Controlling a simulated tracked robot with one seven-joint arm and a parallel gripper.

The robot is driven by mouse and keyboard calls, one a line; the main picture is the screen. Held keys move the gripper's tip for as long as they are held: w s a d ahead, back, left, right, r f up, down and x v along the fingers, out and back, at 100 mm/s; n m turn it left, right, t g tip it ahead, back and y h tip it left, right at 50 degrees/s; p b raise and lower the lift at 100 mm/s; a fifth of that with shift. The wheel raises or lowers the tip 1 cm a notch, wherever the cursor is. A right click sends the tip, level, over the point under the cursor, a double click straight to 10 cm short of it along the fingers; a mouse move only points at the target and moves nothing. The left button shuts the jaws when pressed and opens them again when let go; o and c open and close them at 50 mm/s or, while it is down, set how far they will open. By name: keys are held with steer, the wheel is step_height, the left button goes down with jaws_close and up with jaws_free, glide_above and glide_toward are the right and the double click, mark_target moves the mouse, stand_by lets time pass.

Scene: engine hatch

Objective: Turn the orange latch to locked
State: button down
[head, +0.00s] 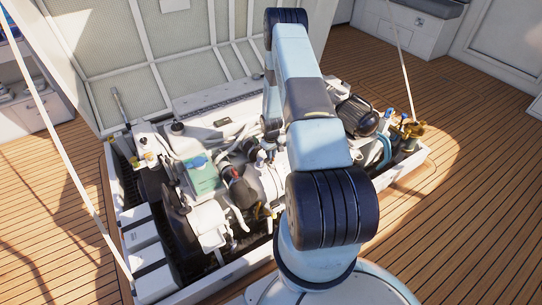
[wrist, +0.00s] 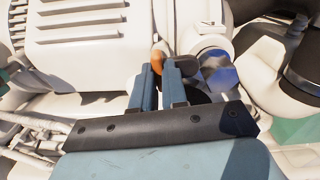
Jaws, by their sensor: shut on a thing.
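The orange latch (wrist: 157,58) shows as a small rounded orange-brown piece near the middle of the wrist view, against white engine parts. My gripper (wrist: 160,68) reaches up to it from below, with its two blue fingers on either side of the latch's lower end. The fingers are shut on the latch, with a narrow gap between them. The lower part of the latch is hidden by the fingers, and its turned position cannot be read. In the head view my arm covers most of the spot, so the latch cannot be made out there.
A blue faceted cap (wrist: 220,72) sits close to the right finger. The open hatch lid (head: 170,50) stands behind the crowded engine bay, with wooden deck (head: 470,200) around.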

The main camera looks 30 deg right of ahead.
steer(key=shift+m, duration=0.7)
steer(key=c, duration=1.2)
jaws_free()
steer(key=shift+o, duration=0.2)
steer(key=shift+r, duration=0.1)
step_height(320, 180, up, 14)
steer(key=shift+f, duration=0.25)
